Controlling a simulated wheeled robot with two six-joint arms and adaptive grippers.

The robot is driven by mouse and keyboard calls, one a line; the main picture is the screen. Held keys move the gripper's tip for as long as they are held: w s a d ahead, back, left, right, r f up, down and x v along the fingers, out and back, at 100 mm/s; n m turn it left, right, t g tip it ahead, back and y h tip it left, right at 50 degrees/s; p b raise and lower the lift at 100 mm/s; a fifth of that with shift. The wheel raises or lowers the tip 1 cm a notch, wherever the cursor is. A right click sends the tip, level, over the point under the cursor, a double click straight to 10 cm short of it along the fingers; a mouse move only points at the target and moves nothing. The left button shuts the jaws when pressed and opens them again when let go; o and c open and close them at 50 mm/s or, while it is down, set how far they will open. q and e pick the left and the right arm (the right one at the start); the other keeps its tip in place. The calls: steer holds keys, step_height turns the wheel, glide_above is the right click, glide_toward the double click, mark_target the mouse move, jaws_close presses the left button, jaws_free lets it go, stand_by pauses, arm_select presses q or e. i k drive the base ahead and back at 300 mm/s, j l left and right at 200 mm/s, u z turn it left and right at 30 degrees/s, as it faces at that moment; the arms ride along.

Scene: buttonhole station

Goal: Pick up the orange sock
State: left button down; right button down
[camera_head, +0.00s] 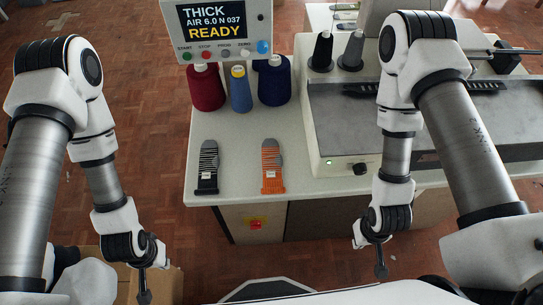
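The orange sock (272,168) lies flat on the pale tabletop near its front edge, with a grey toe pointing away from me and dark stripes below it. My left gripper (144,296) hangs at the lower left, in front of the table and well apart from the sock. My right gripper (381,268) hangs at the lower right, also in front of the table and apart from the sock. Both grippers look slim and seen from above, and I cannot tell whether their fingers are open or shut. Nothing covers the sock.
A black striped sock (208,168) lies to its left on the table (240,190). Red (206,88) and blue thread cones (274,82) stand behind, under a display panel (224,28) reading READY. A grey machine (340,125) borders the right. A cardboard box (165,284) is at lower left.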

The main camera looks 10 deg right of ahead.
mark_target(273, 161)
steer(key=k+l, duration=0.1)
steer(key=l, duration=0.4)
steer(key=k+l, duration=0.1)
steer(key=l, duration=0.4)
steer(key=k+l, duration=0.1)
steer(key=l, duration=0.45)
steer(key=k+l+u, duration=0.1)
steer(key=l, duration=0.4)
